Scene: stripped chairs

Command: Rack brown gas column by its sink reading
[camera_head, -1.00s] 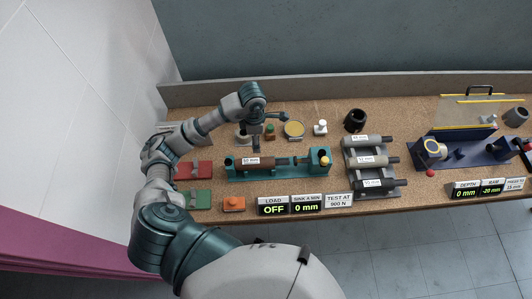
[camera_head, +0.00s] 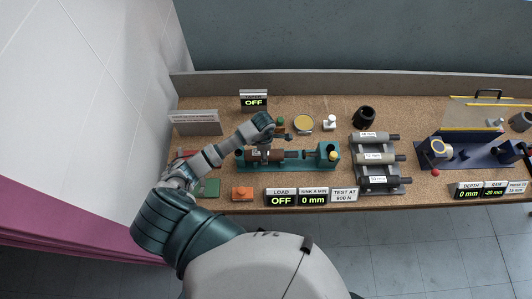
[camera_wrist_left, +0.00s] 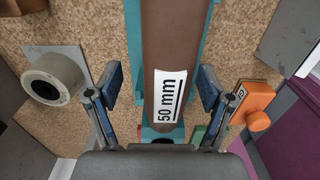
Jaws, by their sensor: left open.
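The brown gas column (camera_wrist_left: 175,50) lies in the teal test fixture (camera_head: 330,155) and bears a "50 mm" label. It shows partly behind my left arm in the head view (camera_head: 277,155). My left gripper (camera_wrist_left: 160,95) is open, its fingers on either side of the brown column and apart from it. The displays on the front edge read LOAD OFF (camera_head: 281,197), SINK 0 mm (camera_head: 312,197) and TEST AT 900 N (camera_head: 344,195). A grey rack (camera_head: 362,170) holds several labelled grey columns. My right gripper is out of view.
A green pad (camera_head: 208,188) and a red pad (camera_head: 183,156) lie left of the fixture. An orange block (camera_head: 242,193) sits in front. A black cup (camera_head: 364,116), yellow disc (camera_head: 303,124) and white-topped part (camera_head: 330,122) stand behind. A blue press (camera_head: 465,152) is at right.

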